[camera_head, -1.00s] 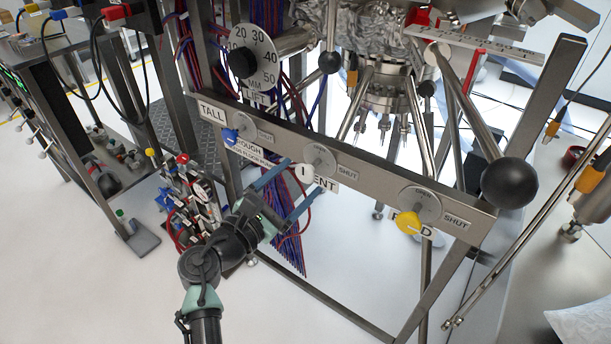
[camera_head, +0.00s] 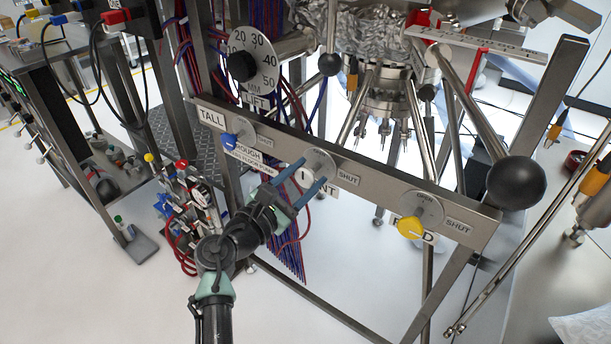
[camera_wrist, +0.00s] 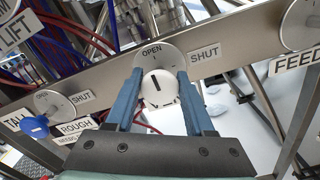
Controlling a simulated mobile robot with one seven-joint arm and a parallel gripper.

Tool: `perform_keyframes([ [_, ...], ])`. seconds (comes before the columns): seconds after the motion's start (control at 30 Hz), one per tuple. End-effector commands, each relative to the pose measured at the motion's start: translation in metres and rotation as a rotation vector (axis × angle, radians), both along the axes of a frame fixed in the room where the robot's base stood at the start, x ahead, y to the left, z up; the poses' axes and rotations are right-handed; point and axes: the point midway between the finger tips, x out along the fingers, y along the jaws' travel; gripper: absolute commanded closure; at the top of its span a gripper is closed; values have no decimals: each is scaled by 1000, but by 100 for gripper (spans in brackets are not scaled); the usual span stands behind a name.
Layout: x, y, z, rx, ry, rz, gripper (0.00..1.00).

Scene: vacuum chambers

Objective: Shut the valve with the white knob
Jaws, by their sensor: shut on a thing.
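The white knob (camera_wrist: 158,86) sits on a round metal dial in the middle of the valve bar, with "OPEN" above and a "SHUT" label (camera_wrist: 205,54) to its right. Its black mark stands nearly upright in the wrist view, below the word "OPEN". My gripper (camera_wrist: 159,76) has its two blue fingers on either side of the knob, shut on it. In the head view my gripper (camera_head: 313,174) reaches the dial (camera_head: 320,162) from the lower left, and the fingers hide most of the knob. The "VENT" label below is partly covered.
A blue knob (camera_head: 230,141) is on the left of the metal bar (camera_head: 375,184), and a yellow knob (camera_head: 410,228) on its right. A lever with a black ball (camera_head: 515,184) juts out at the right. Hanging cables (camera_head: 288,250) are behind my gripper.

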Motion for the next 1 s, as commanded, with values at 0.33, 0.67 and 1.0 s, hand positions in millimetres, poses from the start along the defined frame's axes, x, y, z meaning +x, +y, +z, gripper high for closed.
perform_keyframes([
  [0.33, 0, 0, -1, 21, -15, 0, 100],
  [0.67, -1, -1, -3, 176, -129, -1, 100],
  [1.0, -1, -2, -5, 435, -316, 0, 100],
])
